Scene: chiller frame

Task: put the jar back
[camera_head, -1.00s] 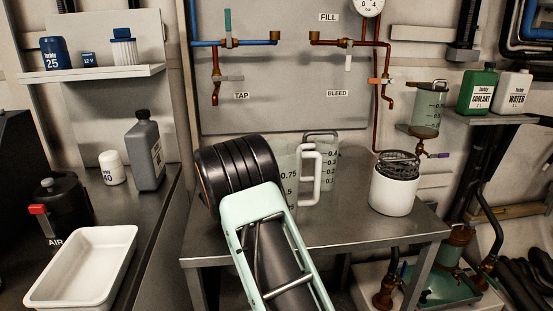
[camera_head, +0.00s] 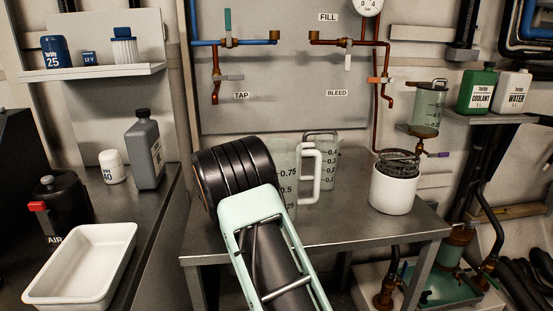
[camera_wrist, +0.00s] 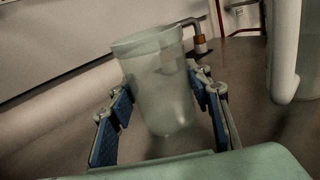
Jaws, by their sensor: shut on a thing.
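A clear, slightly tapered jar (camera_wrist: 160,90) stands between the blue-padded fingers of my gripper (camera_wrist: 160,118) in the wrist view. The gripper is shut on it. In the head view my gripper is hidden behind my black wrist and pale green arm link. Two clear graduated vessels show just right of the wrist: a front one (camera_head: 287,160) with a big white handle (camera_head: 317,175), and one behind it (camera_head: 330,172) with a grey handle. I cannot tell for certain which is the held one. The front one's lower part is partly hidden by my arm.
The steel table (camera_head: 385,232) has bare room between the vessels and a white canister (camera_head: 393,193). Copper pipes with valves (camera_head: 378,82) hang on the back panel. A green-tinted cylinder (camera_head: 429,108) is mounted at right. A white tray (camera_head: 125,265) lies on the left bench.

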